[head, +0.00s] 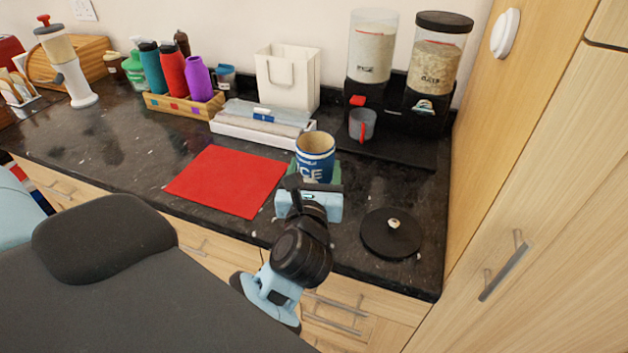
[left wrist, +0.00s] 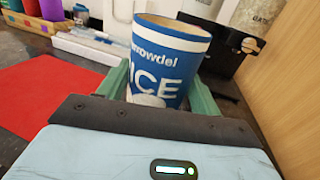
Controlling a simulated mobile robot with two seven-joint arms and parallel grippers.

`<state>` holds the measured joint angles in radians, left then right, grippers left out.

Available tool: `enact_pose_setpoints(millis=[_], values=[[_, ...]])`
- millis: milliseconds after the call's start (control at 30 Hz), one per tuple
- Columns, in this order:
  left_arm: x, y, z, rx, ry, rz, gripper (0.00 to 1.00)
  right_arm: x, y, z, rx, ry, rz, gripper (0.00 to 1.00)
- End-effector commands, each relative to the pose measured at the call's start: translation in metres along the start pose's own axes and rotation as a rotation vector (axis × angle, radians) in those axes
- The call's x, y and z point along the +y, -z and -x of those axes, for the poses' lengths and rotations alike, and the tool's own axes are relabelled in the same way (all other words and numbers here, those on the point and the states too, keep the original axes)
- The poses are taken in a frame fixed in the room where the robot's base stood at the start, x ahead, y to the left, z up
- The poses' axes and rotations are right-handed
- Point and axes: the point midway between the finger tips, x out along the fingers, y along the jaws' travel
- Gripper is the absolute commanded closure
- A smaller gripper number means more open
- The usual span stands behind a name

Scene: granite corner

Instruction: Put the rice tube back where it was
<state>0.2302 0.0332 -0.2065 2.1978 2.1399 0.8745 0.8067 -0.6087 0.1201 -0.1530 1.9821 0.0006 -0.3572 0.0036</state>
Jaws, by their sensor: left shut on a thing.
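The rice tube (head: 315,158) is a blue and white cylinder with a tan open top and "ICE" legible on its side. It is upright over the dark counter, right of the red mat. My left gripper (head: 316,174) is shut on it, with green fingers on both sides. In the left wrist view the tube (left wrist: 165,62) stands between the fingers, its lower end hidden behind the gripper body. I cannot tell whether its base touches the counter. My right gripper is not in view.
A red mat (head: 226,181) lies left. A black round lid (head: 391,233) lies right, near the front edge. Behind stand a rice dispenser (head: 371,50) without a lid, a lidded oats dispenser (head: 437,58), a grey cup (head: 362,124) and a white tray (head: 240,132). A tall wooden cabinet (head: 520,150) bounds the right.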

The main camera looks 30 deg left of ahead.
Motion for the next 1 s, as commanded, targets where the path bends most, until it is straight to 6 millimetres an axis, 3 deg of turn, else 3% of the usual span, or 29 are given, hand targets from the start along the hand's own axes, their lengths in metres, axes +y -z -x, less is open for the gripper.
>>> enact_pose_setpoints(millis=[33, 133, 633, 667, 800, 1000], values=[[0.001, 0.014, 0.001, 0.009, 0.000, -0.008, 0.72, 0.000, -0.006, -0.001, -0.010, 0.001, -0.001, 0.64], [0.001, 0.025, 0.001, 0.008, 0.000, -0.007, 0.72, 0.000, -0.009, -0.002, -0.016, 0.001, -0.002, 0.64], [0.001, 0.032, 0.001, 0.005, -0.001, -0.004, 0.72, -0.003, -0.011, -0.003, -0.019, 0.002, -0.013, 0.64], [0.001, 0.032, 0.001, 0.006, -0.001, -0.004, 0.32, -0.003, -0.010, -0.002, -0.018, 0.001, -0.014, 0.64], [0.001, 0.031, 0.001, 0.006, -0.001, -0.004, 0.14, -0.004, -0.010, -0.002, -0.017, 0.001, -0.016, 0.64], [0.001, 0.031, 0.001, 0.006, -0.001, -0.004, 0.14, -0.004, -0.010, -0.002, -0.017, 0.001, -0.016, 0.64]])
